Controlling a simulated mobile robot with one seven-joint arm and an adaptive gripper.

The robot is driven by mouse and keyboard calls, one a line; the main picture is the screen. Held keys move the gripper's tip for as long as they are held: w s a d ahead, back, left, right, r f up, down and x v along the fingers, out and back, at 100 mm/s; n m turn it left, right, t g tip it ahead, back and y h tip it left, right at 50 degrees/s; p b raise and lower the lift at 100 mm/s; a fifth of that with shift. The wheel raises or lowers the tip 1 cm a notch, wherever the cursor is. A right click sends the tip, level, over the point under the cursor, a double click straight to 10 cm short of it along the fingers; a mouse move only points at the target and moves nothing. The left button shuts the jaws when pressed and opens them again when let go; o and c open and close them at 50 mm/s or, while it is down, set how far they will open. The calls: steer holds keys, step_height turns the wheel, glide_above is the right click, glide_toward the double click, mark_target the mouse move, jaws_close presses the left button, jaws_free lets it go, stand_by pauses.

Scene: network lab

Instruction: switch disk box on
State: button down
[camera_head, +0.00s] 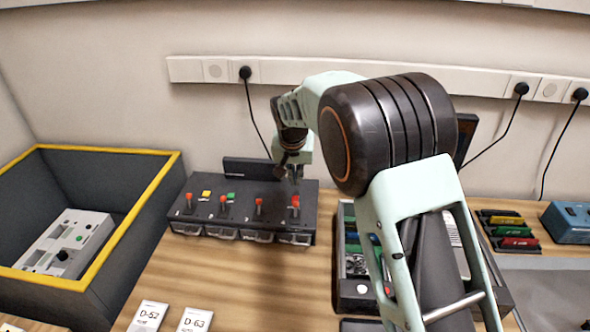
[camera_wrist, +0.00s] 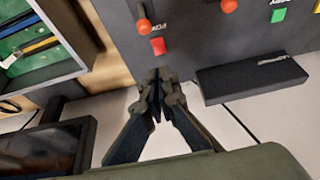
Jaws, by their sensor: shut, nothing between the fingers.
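A dark box (camera_head: 245,237), which I take to be the disk box, stands on the wooden bench in the head view. Several red-tipped levers line its top, with drawer-like fronts below. The rightmost lever (camera_head: 295,202) appears in the wrist view as a red knob (camera_wrist: 145,27) beside a red square (camera_wrist: 158,46). My gripper (camera_wrist: 157,78) is shut and empty, beside that square at the box's back edge. In the head view my gripper (camera_head: 294,176) is above the box's back right, partly hidden by my arm. Whether it touches the box I cannot tell.
A raised dark panel (camera_head: 247,170) stands behind the box. A yellow-rimmed bin (camera_head: 150,215) with a grey device is on the left. A tray (camera_head: 347,222) of parts lies right, partly hidden by my arm. A cable (camera_head: 255,120) hangs from the wall strip.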

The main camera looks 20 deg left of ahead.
mark_target(297, 197)
steer(key=x, duration=0.7)
steer(key=shift+s+f, duration=0.1)
steer(key=shift+s, duration=0.05)
steer(key=shift+f, duration=0.1)
